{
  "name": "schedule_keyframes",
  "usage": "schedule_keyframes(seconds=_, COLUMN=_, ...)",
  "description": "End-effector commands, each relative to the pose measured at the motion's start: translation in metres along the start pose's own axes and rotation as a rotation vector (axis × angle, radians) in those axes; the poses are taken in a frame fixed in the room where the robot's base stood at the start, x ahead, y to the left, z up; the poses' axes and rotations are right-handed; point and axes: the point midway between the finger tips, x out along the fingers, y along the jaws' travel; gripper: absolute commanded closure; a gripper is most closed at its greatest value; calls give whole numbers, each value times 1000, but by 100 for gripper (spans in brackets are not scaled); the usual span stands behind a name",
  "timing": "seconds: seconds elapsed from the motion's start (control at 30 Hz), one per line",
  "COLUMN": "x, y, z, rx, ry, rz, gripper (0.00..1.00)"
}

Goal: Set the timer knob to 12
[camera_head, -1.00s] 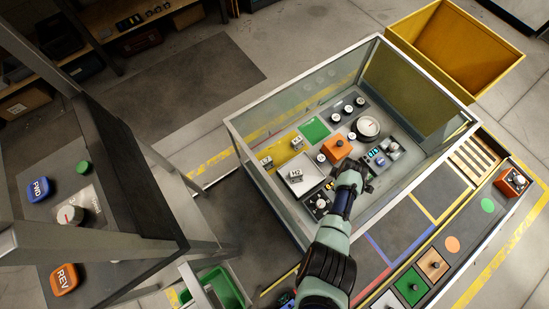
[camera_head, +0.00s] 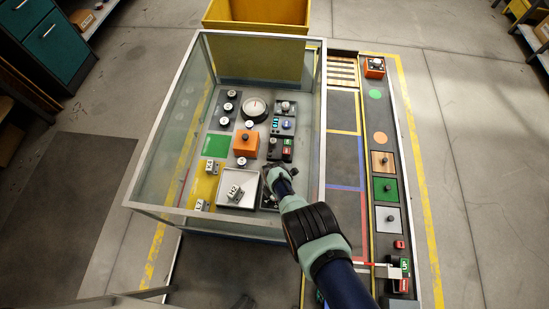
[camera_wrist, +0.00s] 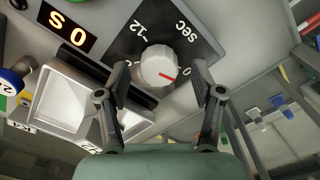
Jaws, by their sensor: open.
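The mark points toward the 0 at the right in the wrist view. A lit display (camera_wrist: 68,29) beside it reads 0 s, turned over in the picture. My gripper (camera_wrist: 160,82) is open, with one finger on each side of the knob; I cannot tell whether either touches it. In the head view my gripper (camera_head: 277,178) is low inside the glass-walled case at its near right, and it hides most of the timer.
An orange block (camera_head: 246,147), a round dial (camera_head: 254,108) and switch panels stand farther back. The glass walls, with a metal rim (camera_head: 323,110), surround the work area.

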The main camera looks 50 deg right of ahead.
Motion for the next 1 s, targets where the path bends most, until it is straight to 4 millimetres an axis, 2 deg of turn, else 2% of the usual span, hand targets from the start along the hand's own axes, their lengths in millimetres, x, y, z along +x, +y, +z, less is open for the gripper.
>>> schedule_keyframes(seconds=0.03, x=8, y=1, z=0, rx=0, ry=0, rz=1, gripper=33)
schedule_keyframes(seconds=0.3, x=6, y=0, z=0, rx=0, ry=0, rz=1, gripper=35)
schedule_keyframes(seconds=0.6, x=6, y=0, z=0, rx=0, ry=0, rz=1, gripper=85)
schedule_keyframes(seconds=0.67, x=6, y=0, z=0, rx=0, ry=0, rz=1, gripper=93)
schedule_keyframes(seconds=1.0, x=6, y=0, z=0, rx=64, ry=0, rz=0, gripper=93)
